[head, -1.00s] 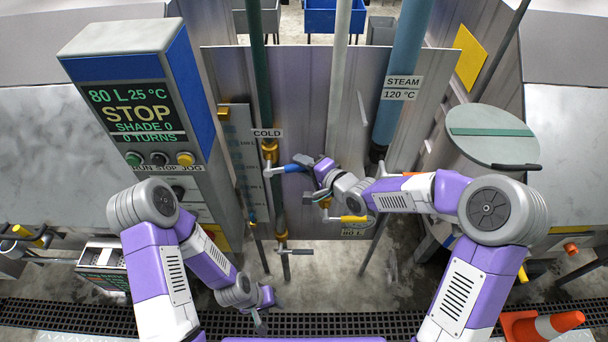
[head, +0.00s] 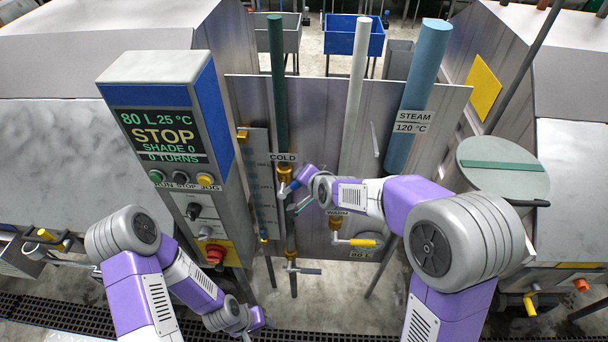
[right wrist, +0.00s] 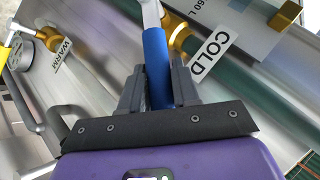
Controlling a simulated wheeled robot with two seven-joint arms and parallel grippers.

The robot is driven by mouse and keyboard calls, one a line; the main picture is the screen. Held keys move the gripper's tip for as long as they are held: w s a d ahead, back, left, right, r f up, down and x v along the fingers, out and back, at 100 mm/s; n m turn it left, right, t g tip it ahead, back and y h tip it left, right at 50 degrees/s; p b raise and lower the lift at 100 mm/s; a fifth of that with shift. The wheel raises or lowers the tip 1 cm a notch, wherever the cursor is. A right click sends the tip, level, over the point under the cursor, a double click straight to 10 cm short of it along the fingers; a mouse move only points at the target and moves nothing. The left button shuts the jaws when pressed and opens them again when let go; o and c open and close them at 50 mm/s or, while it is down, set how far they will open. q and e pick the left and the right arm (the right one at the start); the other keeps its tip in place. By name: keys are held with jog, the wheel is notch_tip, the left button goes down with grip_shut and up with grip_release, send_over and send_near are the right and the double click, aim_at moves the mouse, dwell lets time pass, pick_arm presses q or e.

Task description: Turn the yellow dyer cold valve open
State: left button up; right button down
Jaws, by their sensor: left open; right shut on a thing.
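The cold valve, a brass fitting (head: 284,172) on a dark green pipe, sits under the COLD label (head: 284,158). Its blue lever handle (right wrist: 157,60) runs between the fingers of my right gripper (right wrist: 158,85) in the right wrist view. That gripper is shut on the handle, and the brass valve body (right wrist: 182,36) shows just beyond. In the head view the handle (head: 294,185) is mostly covered by my right gripper and forearm. My left gripper (head: 262,322) is open, low near the floor grate, away from the valve.
The control panel (head: 159,137) stands left of the valve and reads 80 L, 25 °C, STOP. The warm valve's yellow handle (head: 362,242) is below right of my right gripper. A steam pipe (head: 416,95) and a round grey lid (head: 497,165) stand further right.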

jog(key=shift+a+r+h+p, duration=0.4)
jog(key=shift+p, duration=0.4)
jog(key=c, duration=0.9)
grip_release()
jog(key=shift+p+v, duration=0.3)
jog(key=shift+v, duration=3.4)
